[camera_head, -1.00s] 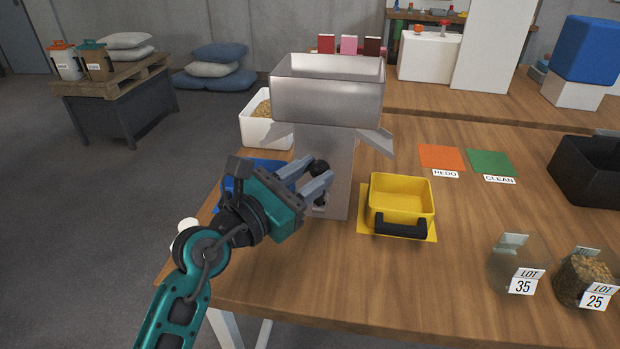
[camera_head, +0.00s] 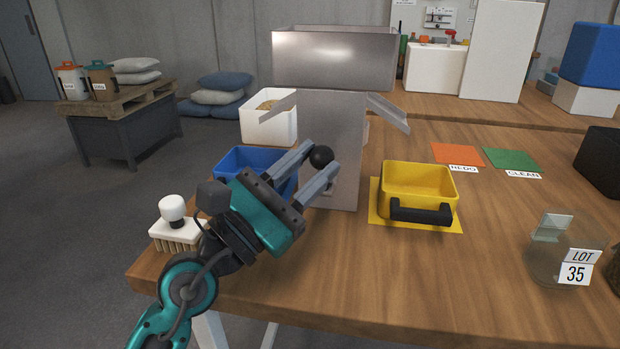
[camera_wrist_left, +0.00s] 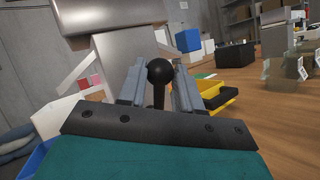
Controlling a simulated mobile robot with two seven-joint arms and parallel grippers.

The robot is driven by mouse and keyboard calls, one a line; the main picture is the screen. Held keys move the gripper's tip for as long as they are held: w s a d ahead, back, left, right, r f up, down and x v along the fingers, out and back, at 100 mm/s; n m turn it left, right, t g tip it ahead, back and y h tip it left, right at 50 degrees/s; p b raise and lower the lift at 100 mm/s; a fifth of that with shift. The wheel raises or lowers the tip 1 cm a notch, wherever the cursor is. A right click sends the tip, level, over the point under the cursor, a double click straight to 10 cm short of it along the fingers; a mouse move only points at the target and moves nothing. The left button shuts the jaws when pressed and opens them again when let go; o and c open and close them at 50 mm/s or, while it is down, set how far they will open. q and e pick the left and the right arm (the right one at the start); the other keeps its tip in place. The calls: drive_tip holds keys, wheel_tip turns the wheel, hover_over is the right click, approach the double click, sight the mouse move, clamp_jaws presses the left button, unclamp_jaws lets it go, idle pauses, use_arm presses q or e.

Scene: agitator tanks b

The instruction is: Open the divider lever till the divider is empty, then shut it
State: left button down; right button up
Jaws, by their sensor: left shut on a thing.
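The grey metal divider (camera_head: 333,62) stands on the wooden table, with a hopper on top and a sloping chute at each side. Its lever has a black ball knob (camera_head: 321,156). My left gripper (camera_head: 319,168) is shut on the lever, with its fingers either side of the knob. In the left wrist view the knob (camera_wrist_left: 160,71) and its dark stem show between the fingers. A blue tray (camera_head: 240,160) is left of the divider, partly behind my gripper. A yellow tray (camera_head: 418,181) with a black handle is to its right. The hopper's inside is hidden. My right gripper is not in view.
A white bin (camera_head: 268,124) with grain stands behind the blue tray. A white-handled brush (camera_head: 174,222) is at the left table edge. A glass jar labelled LOT 35 (camera_head: 560,250) stands at right. Orange (camera_head: 457,154) and green (camera_head: 512,159) mats lie behind.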

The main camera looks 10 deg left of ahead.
use_arm(q)
drive_tip(key=c, duration=0.8)
unclamp_jaws()
